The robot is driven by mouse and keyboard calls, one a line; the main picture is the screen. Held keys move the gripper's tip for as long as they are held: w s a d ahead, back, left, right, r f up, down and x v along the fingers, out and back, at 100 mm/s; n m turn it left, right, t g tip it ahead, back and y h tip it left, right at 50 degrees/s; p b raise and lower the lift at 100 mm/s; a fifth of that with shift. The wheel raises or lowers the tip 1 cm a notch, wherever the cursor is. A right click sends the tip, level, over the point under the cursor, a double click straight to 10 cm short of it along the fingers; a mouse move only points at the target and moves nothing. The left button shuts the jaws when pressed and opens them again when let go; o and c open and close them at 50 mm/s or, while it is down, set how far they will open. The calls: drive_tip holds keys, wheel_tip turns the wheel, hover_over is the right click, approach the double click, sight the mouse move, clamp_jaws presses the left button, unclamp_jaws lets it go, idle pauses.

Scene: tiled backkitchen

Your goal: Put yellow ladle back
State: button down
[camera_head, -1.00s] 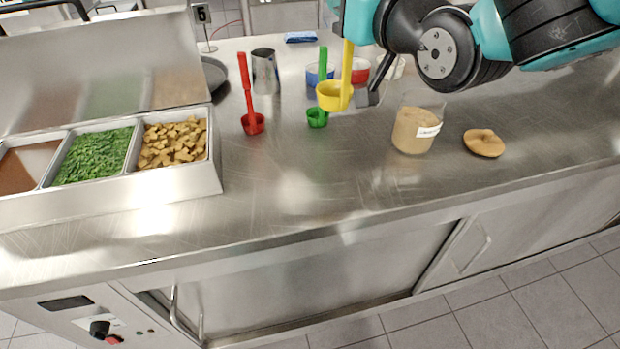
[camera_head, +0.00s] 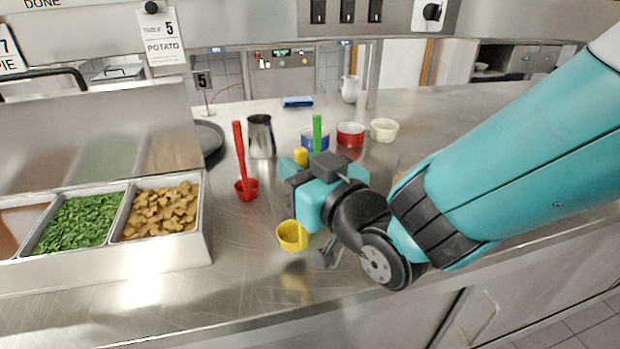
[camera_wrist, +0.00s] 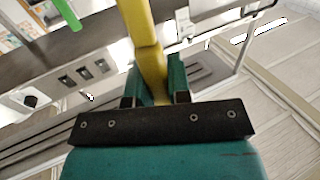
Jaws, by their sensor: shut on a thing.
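My gripper (camera_head: 293,172) is shut on the handle of the yellow ladle (camera_head: 292,236). The ladle hangs upright, cup down, and its reflection shows on the steel below, so the cup seems a little above the counter. In the wrist view the yellow handle (camera_wrist: 148,58) runs between my two teal fingers (camera_wrist: 156,82). In the head view a red ladle (camera_head: 246,187) stands upright to the left. A green ladle (camera_head: 317,134) is behind my gripper, with only its upper handle showing.
A steel counter (camera_head: 240,285) has free room at the front. A tray of food bins (camera_head: 205,215) stands left. A steel pitcher (camera_head: 261,137), blue bowl (camera_head: 308,141), red bowl (camera_head: 350,136) and cream bowl (camera_head: 384,131) stand behind. A dark pan (camera_head: 210,140) lies back left.

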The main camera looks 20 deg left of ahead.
drive_tip(key=shift+f, duration=2.05)
drive_tip(key=c, duration=1.1)
unclamp_jaws()
drive_tip(key=shift+o, duration=0.2)
drive_tip(key=b+v, duration=1.2)
drive_tip(key=b, duration=0.1)
drive_tip(key=shift+b, duration=0.4)
drive_tip(key=shift+w+d, duration=0.1)
